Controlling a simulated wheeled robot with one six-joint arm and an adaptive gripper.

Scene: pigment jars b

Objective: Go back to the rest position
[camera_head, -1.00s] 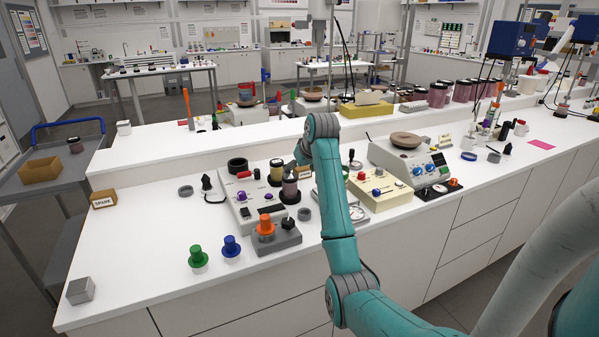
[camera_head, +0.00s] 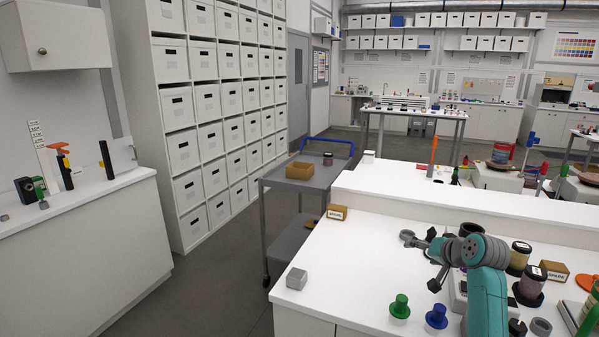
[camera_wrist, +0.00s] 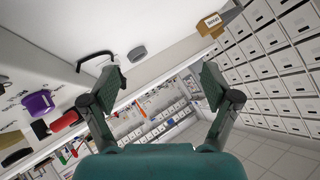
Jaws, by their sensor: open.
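My gripper (camera_head: 430,262) is open above the left part of the white bench (camera_head: 350,265) in the head view, with my teal arm behind it. In the wrist view my gripper (camera_wrist: 163,80) has its two dark fingers wide apart, with nothing between them. A yellow-labelled jar (camera_head: 518,258) and a purple-grey jar (camera_head: 530,283) stand to the right of my arm in the head view.
A green knob (camera_head: 400,307) and a blue knob (camera_head: 437,316) stand near the bench's front. A grey cube (camera_head: 296,278) sits at the left corner, with a SPARE box (camera_head: 337,212) behind. A trolley (camera_head: 275,180) stands left of the bench; open floor lies beside it.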

